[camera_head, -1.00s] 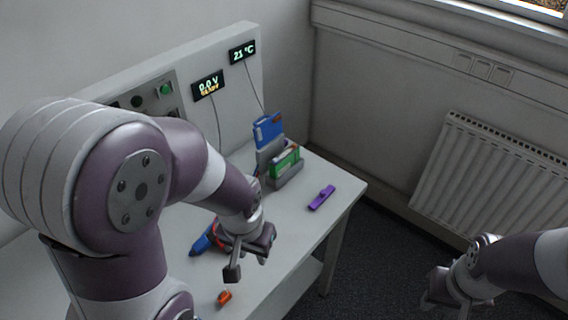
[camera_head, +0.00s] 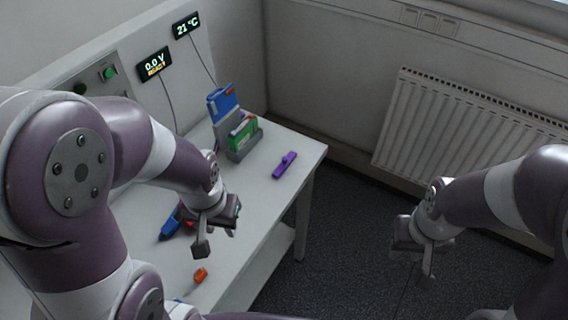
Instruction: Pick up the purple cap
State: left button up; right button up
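The purple cap (camera_head: 285,165) is a small flat bar with a raised knob, lying on the grey-white table (camera_head: 262,207) near its right edge. My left gripper (camera_head: 217,243) hangs over the table, lower left of the cap and clearly apart from it. Its two fingers stand apart with nothing seen between them. My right gripper (camera_head: 420,262) is off the table to the right, over the floor. Its fingers are dark and partly overlapped, so its opening is unclear. Nothing touches the cap.
A grey holder (camera_head: 243,150) with a green pack (camera_head: 243,131) and a blue pack (camera_head: 222,102) stands left of the cap. An orange piece (camera_head: 201,275) and a blue tool (camera_head: 170,224) lie near my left gripper. Display panels line the back. A radiator (camera_head: 460,125) is on the right wall.

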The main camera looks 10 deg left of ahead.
aim_at(286, 160)
jog(key=i+l+u, duration=0.2)
jog(key=i+l, duration=0.2)
jog(key=i+l+u, duration=0.2)
jog(key=i+l, duration=0.15)
jog(key=i+l+u, duration=0.2)
jog(key=i+l, duration=0.15)
jog(key=l, duration=0.2)
